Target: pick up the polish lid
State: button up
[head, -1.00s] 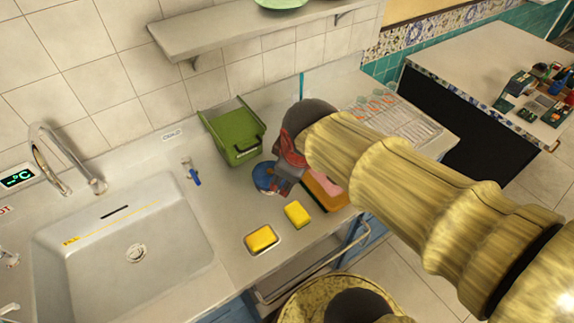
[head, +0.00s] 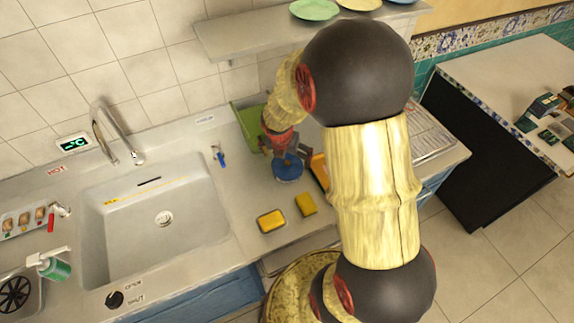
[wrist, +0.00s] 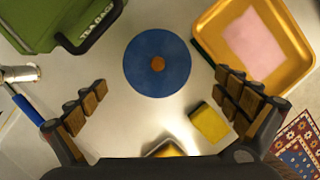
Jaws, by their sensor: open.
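The polish lid appears to be the round blue disc (wrist: 157,66) with a small copper-brown knob at its centre. It lies flat on the counter, and in the head view the blue disc (head: 288,170) shows just below my gripper (head: 278,146). In the wrist view my gripper (wrist: 161,84) is open, its fingers spread left and right of the disc and nearer the lower edge of the picture. Nothing is between the fingers, and they do not appear to touch the disc. Whether anything lies under the disc is hidden.
A green bin (wrist: 60,22) stands left of the disc. An orange tray (wrist: 213,27) with a pink pad is on its right. Two yellow sponges (head: 271,221) (head: 306,204) lie in front. A blue-handled tool (head: 221,159) lies between disc and sink (head: 190,240).

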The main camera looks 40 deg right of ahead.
aim_at(287, 163)
jog(key=b+x, duration=0.1)
jog(key=x, duration=0.2)
jog(key=b+x, duration=0.1)
jog(key=x, duration=0.2)
jog(key=shift+w+f, duration=0.1)
jog(key=shift+w, duration=0.15)
jog(key=shift+c, duration=1.2)
jog(key=c, duration=0.7)
jog(key=shift+c, duration=0.6)
